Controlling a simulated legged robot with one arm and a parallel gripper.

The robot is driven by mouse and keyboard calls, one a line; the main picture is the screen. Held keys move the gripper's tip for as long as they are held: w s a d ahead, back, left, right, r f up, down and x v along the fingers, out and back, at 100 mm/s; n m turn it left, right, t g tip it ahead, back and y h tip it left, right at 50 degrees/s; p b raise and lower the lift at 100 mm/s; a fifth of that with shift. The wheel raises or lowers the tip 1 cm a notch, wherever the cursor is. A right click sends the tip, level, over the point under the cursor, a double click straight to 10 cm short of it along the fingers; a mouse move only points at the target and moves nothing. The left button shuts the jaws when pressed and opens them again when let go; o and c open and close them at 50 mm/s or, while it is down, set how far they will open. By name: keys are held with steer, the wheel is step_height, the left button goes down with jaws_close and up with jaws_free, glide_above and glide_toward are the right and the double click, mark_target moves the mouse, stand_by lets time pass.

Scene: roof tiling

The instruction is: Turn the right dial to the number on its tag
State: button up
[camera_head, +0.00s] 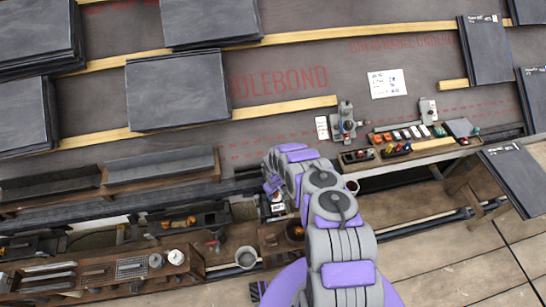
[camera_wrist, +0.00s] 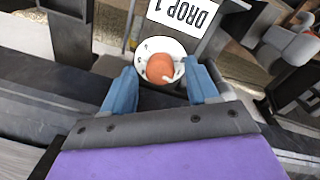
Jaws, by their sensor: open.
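In the wrist view my gripper (camera_wrist: 162,86) is open, its two blue fingers spread. A white round piece with an orange-red round middle (camera_wrist: 160,67) and a small pale strip shows between and just beyond the fingertips. I cannot tell whether it is the right dial, or whether the fingers touch it. A white tag reading "DROP 1" (camera_wrist: 184,14) stands just behind it. In the head view my gripper (camera_head: 271,184) is over the dark ledge below the roof, with a small black-and-white tag (camera_head: 277,203) beside it. No dial number is legible.
A wooden bench (camera_head: 95,277) with tools and a pale round knob stands at lower left, beside a grey pot (camera_head: 246,257). A shelf with small coloured parts (camera_head: 410,148) is at right. Slate stacks (camera_head: 178,90) lie on the roof. Bare planks (camera_head: 450,270) fill the lower right.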

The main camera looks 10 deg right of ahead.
steer(key=m, duration=0.5)
steer(key=m+b, duration=0.1)
steer(key=m, duration=0.4)
steer(key=shift+f+g+b, duration=0.15)
steer(key=shift+g+b, duration=0.15)
step_height(320, 180, up, 31)
steer(key=a+p, duration=0.1)
steer(key=p, duration=0.4)
steer(key=shift+n, duration=0.3)
